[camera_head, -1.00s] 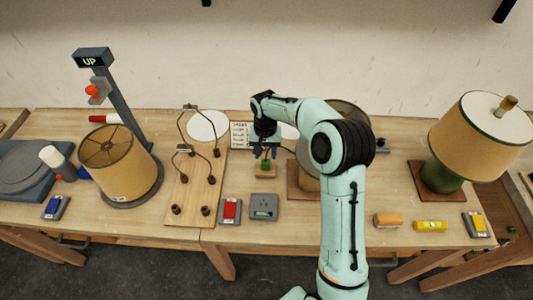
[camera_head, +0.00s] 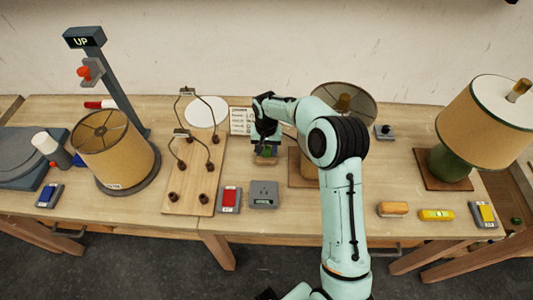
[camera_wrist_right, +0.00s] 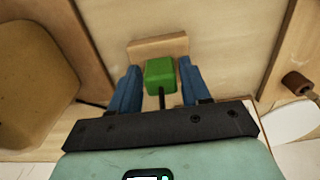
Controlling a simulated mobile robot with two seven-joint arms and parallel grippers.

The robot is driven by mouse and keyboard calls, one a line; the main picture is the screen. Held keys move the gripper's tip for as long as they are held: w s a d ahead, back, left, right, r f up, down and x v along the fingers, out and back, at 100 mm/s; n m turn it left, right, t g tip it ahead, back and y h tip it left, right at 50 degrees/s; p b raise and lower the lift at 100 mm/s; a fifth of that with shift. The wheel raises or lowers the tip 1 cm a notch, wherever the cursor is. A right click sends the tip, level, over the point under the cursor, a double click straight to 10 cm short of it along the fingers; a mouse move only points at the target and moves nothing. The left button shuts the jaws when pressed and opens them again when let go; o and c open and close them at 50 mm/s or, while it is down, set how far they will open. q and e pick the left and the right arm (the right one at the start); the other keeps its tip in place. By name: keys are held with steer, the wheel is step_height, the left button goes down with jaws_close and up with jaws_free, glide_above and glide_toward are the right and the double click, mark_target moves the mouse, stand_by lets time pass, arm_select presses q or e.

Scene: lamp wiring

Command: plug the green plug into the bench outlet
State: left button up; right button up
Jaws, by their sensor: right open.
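The green plug (camera_wrist_right: 160,76) stands on a small wooden block (camera_wrist_right: 150,47), with its dark cord running back toward my wrist. My right gripper (camera_wrist_right: 158,84) is open, with one blue finger on each side of the plug. A narrow gap seems to show between plug and fingers. In the head view, the right gripper (camera_head: 266,150) is low over the block (camera_head: 265,160) and mostly hides the plug. My left gripper is not in view.
A red switch box (camera_head: 229,199) stands left of the grey box. A wooden board (camera_head: 187,205) with bent wires lies farther left. A shaded lamp (camera_head: 343,103) stands behind my right arm. Bare tabletop lies between the block and grey box.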

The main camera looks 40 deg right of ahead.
mark_target(266, 148)
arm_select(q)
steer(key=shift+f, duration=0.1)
arm_select(e)
steer(key=shift+f, duration=0.2)
steer(key=c, duration=0.7)
steer(key=shift+w+r+p, duration=0.1)
steer(key=shift+r+p, duration=1.1)
steer(key=shift+r, duration=1.4)
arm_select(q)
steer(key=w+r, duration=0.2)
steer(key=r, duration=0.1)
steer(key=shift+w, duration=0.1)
